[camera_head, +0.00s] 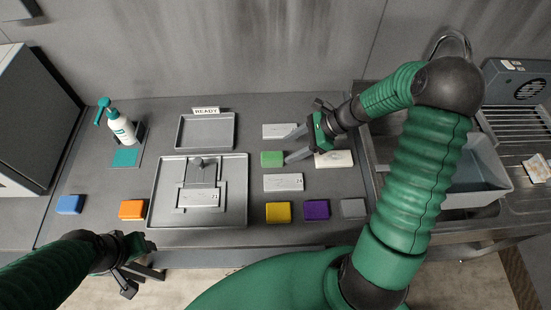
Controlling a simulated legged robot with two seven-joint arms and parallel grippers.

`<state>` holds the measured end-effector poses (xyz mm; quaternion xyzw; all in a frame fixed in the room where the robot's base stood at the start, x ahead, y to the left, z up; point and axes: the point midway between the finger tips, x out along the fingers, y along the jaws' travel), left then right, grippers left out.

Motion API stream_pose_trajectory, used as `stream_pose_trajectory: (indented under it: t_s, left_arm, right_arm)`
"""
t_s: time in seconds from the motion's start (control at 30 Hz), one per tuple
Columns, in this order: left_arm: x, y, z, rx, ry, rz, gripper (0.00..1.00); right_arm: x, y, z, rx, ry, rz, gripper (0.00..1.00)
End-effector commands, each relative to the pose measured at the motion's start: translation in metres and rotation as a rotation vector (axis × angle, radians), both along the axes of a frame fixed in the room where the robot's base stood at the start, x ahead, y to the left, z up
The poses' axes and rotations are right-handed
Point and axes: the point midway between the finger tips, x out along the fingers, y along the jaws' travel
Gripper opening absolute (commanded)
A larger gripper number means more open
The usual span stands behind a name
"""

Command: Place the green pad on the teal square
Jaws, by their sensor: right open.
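The green pad (271,159) lies flat on the grey bench, right of the middle. The teal square (125,157) lies at the left of the bench, in front of a spray bottle, with nothing on top of it. My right gripper (287,148) is open, with its fingers pointing left. Its nearer fingertip is close to the green pad's right edge; whether they touch is unclear. My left gripper (141,277) is low at the front left, by the bench edge and far from the pad. Its jaw opening is not clear.
A white bottle with teal pump (120,127) stands behind the teal square. Two metal trays (240,221) (207,115) lie between pad and square. Blue (70,204), orange (132,209), yellow (277,212), purple (316,209) and grey (353,207) pads line the front. A sink (480,195) is right.

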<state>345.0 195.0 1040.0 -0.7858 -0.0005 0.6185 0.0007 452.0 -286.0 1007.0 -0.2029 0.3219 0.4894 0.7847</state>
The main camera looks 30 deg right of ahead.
Motion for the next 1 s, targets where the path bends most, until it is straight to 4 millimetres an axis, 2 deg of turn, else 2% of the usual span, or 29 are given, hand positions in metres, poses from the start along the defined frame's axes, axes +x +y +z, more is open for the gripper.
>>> stream_pose_trajectory:
  t_s: [0.1,0.2,0.37,0.6,0.83,0.87,1.0]
  left_arm:
    - [0.000,0.000,0.001,0.000,0.000,0.000,0.50]
    - [0.000,0.000,0.002,0.000,0.000,0.000,0.50]
    - [0.000,0.000,0.005,0.000,0.000,0.000,0.50]
    - [0.000,0.000,0.012,0.000,0.000,0.000,0.50]
    - [0.000,0.000,0.011,0.000,0.000,0.000,0.50]
    - [0.000,0.000,0.011,0.000,0.000,0.000,0.50]
    - [0.000,0.000,0.011,0.000,0.000,0.000,0.50]
  right_arm:
    - [0.009,0.019,-0.022,0.005,0.002,0.003,0.56]
    - [0.015,0.028,-0.035,0.004,0.001,0.003,0.56]
    - [0.019,0.039,-0.044,0.003,-0.001,0.004,0.56]
    - [0.035,0.067,-0.070,0.002,0.001,0.003,0.56]
    - [0.036,0.071,-0.073,-0.003,-0.001,0.004,0.56]
    - [0.036,0.071,-0.073,-0.002,-0.001,0.004,0.55]
    - [0.036,0.069,-0.073,-0.001,-0.001,0.003,0.37]
